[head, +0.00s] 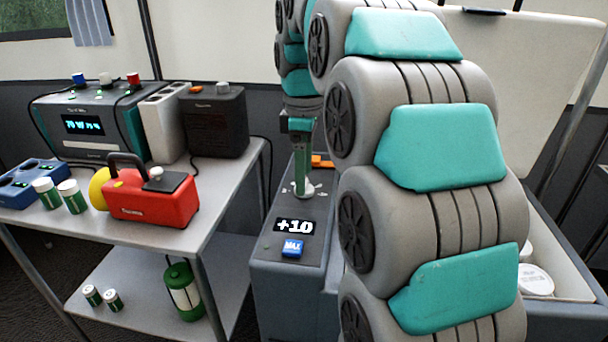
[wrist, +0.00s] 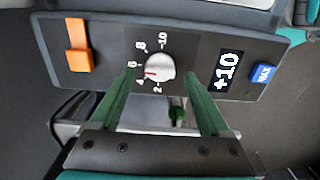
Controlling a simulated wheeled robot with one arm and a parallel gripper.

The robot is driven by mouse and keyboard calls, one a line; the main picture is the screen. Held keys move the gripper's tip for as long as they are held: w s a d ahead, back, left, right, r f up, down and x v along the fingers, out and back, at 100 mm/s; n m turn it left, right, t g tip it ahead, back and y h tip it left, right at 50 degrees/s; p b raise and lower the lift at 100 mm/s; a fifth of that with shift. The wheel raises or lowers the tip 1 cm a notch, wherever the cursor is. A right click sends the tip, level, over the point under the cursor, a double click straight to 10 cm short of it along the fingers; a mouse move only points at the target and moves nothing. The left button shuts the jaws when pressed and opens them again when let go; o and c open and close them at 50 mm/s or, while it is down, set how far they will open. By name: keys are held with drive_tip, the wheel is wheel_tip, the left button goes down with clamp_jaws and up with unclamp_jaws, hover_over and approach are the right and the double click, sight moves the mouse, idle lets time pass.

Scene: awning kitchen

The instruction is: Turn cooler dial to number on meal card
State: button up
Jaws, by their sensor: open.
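The cooler's dial (wrist: 160,67) is a white round knob on the dark control panel (wrist: 105,60), ringed by numbers such as 2, 4, 6 and 8. Its red mark points left, between 4 and 6. My gripper (wrist: 159,73) is open, with one green finger on each side of the dial; contact cannot be told. In the head view my gripper (head: 302,185) points down at the panel and partly hides the dial. A display reading +10 (head: 294,227) and a blue MAX button (head: 292,248) are on the panel. I cannot make out a meal card.
An orange switch (wrist: 78,46) is at the panel's other end. Left of the cooler (head: 290,290), a table (head: 225,190) holds a red toolbox-like case (head: 152,203), a dark box (head: 216,122) and a teal-sided device (head: 85,118). White round containers (head: 535,280) sit in a bin at right.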

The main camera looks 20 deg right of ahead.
drive_tip(key=shift+f, duration=0.5)
drive_tip(key=shift+c, duration=0.2)
clamp_jaws()
